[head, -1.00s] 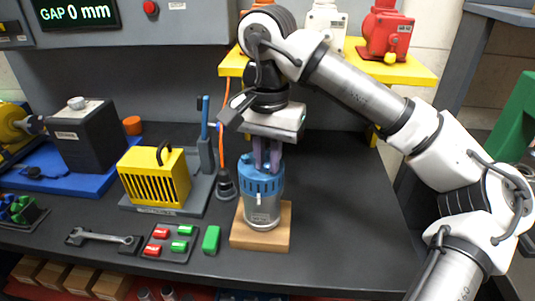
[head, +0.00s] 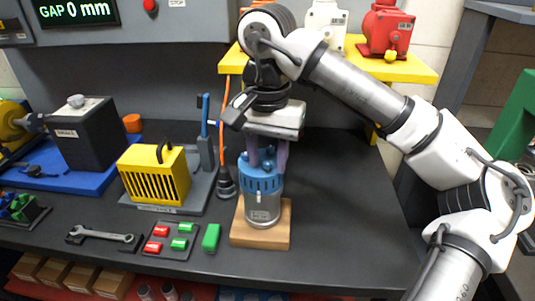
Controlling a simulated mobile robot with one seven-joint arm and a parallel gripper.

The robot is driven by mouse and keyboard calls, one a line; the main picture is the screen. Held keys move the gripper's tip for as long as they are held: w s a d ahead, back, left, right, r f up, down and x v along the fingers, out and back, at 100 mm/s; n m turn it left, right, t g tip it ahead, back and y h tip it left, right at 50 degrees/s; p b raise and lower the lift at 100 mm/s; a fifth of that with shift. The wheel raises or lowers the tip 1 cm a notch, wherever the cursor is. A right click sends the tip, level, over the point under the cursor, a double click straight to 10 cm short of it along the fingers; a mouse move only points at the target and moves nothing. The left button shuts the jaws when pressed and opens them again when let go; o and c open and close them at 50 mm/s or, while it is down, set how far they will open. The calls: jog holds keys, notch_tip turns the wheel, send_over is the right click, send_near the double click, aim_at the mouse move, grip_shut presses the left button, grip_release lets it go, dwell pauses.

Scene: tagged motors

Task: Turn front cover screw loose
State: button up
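A motor (head: 262,200) with a grey lower body and a blue top cover stands upright on a wooden block (head: 262,236). My gripper (head: 266,165) points down over the blue cover (head: 260,180), with its purple fingers at the cover's top. Small blue knob-like screw heads show around the fingers. The front cover screw cannot be told apart clearly at this size. The fingers look slightly spread, but whether they grip a screw is hidden. The display reads "GAP 0 mm" (head: 78,12).
A yellow slotted box (head: 155,176) stands left of the motor. A wrench (head: 103,237), a tray of red and green pieces (head: 171,241) and a green block (head: 211,238) lie in front. A yellow shelf (head: 415,72) with motors is behind. The bench right of the motor is clear.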

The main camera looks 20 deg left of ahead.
aim_at(267, 163)
jog(key=shift+r, duration=0.1)
notch_tip(267, 163, up, 14)
jog(key=shift+p, duration=0.4)
jog(key=shift+s+f, duration=0.1)
jog(key=shift+f, duration=0.15)
dwell(0.4)
